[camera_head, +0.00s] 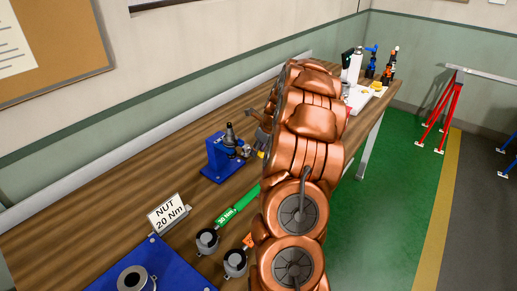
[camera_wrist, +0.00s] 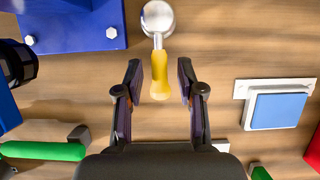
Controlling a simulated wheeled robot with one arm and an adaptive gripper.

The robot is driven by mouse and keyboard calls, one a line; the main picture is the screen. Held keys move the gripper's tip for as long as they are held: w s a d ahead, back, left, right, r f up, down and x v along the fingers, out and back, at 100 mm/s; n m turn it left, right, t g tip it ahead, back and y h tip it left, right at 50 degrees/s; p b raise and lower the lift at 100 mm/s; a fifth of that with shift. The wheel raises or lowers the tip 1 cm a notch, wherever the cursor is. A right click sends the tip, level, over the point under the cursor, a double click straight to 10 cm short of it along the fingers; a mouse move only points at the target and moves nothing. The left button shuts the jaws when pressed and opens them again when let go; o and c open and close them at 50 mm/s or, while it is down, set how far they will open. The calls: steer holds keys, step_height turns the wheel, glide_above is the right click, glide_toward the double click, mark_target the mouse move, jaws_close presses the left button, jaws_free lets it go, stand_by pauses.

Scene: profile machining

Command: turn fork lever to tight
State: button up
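In the wrist view, a lever with a yellow handle (camera_wrist: 160,78) and a silver rounded head lies between the fingers of my gripper (camera_wrist: 160,70). The gripper is open, with a gap between the handle and each finger. The lever's head points to the top of the picture, near a blue bolted plate (camera_wrist: 75,28). In the head view, a blue fixture (camera_head: 217,163) with metal parts stands on the bench. A bit of yellow shows right of it, beside my copper arm. My arm hides my gripper there. I cannot tell which part is marked tight.
A sign reading NUT 20 Nm (camera_head: 167,213) stands on the wooden bench (camera_head: 95,217). A green tool (camera_head: 238,204) lies near my arm. A blue pad on a white plate (camera_wrist: 277,108) is right of the gripper. A green-handled tool (camera_wrist: 42,151) is at lower left.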

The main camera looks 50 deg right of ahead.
jaws_close()
